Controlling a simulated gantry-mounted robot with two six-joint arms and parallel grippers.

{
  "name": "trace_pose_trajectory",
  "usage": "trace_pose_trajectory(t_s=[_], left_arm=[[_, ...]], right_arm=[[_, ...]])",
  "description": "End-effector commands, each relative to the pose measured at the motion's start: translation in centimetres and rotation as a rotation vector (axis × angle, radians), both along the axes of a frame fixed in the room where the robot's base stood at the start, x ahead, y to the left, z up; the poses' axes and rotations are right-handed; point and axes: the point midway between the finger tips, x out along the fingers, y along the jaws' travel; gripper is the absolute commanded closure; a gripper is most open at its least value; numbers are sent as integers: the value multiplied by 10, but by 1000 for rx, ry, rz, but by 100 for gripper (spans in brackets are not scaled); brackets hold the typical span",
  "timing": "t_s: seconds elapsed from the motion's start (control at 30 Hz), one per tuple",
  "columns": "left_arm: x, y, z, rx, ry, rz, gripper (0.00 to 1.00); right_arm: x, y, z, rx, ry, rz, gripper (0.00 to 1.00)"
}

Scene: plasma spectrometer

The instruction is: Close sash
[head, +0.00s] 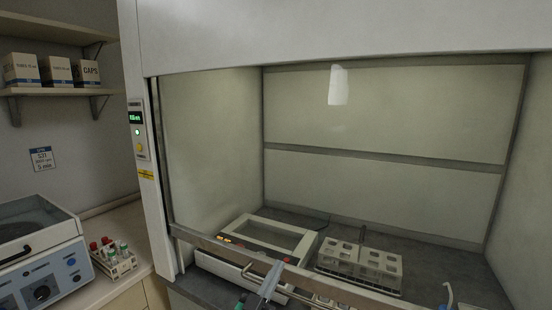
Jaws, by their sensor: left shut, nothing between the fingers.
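The sash of the fume hood is a clear pane with a pale bottom rail (215,246). The rail slants from the left post down to the bottom edge of the head view, low across the hood's front. My left gripper (272,273) is shut and empty at the rail, near the bottom middle of the picture. It overlaps the rail in the picture; I cannot tell whether it touches. The right end of the rail is out of frame. My right gripper is not in view.
A control panel (138,130) is on the left post. Left of the hood are a tube rack (115,263) and a centrifuge (40,255). Boxes (57,71) sit on a shelf.

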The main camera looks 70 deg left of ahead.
Motion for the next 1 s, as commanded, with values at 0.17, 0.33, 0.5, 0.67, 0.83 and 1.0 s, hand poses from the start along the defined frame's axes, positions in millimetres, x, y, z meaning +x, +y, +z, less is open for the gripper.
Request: trace_pose_trajectory(t_s=[0.17, 0.33, 0.5, 0.67, 0.83, 1.0], left_arm=[[0, 1, -85, -5, 7, 3, 100], [0, 1, -132, -4, 7, 3, 100], [0, 1, -163, -4, 6, 3, 100], [0, 1, -179, -4, 5, 2, 100], [0, 1, -184, -5, 6, 2, 100], [0, 1, -186, -10, 12, 3, 100]], right_arm=[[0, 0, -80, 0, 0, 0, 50], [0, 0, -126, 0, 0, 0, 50], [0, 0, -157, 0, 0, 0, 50], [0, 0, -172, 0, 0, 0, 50], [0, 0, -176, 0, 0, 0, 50], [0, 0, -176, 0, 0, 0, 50]])
